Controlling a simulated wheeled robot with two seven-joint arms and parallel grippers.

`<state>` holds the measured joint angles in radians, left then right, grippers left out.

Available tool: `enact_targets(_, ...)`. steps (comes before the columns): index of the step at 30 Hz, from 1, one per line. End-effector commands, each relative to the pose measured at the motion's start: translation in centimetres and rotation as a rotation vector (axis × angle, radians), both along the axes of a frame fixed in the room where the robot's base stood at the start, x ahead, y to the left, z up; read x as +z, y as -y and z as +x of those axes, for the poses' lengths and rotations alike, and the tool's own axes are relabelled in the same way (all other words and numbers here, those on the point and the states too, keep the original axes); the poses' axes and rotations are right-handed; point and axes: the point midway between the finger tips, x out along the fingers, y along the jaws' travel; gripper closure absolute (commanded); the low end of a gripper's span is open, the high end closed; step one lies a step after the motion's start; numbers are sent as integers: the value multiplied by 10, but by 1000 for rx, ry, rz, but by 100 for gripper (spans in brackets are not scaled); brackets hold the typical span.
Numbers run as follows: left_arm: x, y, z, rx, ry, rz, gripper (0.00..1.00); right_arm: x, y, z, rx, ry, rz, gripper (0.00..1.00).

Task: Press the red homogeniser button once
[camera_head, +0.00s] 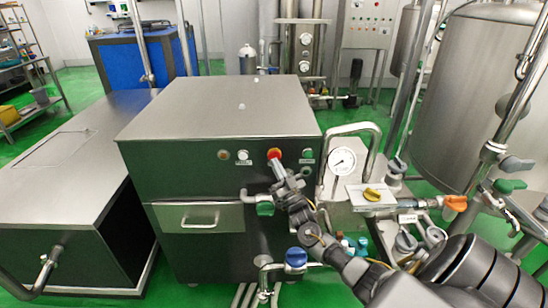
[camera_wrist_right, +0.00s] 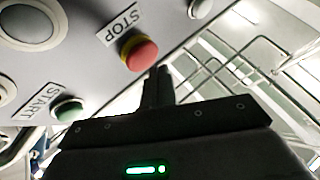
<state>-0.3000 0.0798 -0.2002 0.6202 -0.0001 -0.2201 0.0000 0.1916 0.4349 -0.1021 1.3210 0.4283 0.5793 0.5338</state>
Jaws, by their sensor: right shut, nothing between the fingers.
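The red button (camera_head: 274,153) sits on the upper front face of the steel homogeniser cabinet (camera_head: 190,174). In the right wrist view the red button (camera_wrist_right: 140,54) has a yellow collar and stands beside a STOP label (camera_wrist_right: 120,24). My right gripper (camera_head: 277,165) is shut and empty, with its fingertips just below the red button in the head view. In the right wrist view its closed fingers (camera_wrist_right: 158,82) end close to the button's edge. I cannot tell whether they touch it. My left gripper is not in view.
A green button (camera_wrist_right: 68,110) with a START label (camera_wrist_right: 40,101) is near the red one. A pressure gauge (camera_head: 342,160), a yellow-handled valve (camera_head: 372,194) and pipes crowd the right side. A drawer handle (camera_head: 200,217) sticks out below the panel.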

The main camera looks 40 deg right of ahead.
Motion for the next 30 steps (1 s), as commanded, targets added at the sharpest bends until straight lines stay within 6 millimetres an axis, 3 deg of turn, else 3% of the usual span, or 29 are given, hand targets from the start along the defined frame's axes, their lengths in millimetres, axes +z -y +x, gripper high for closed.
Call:
enact_targets(18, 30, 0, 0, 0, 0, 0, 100, 1, -29, -38, 1, -1, 1, 100)
enact_targets(30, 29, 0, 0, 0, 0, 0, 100, 0, -31, -40, 0, 0, 0, 100)
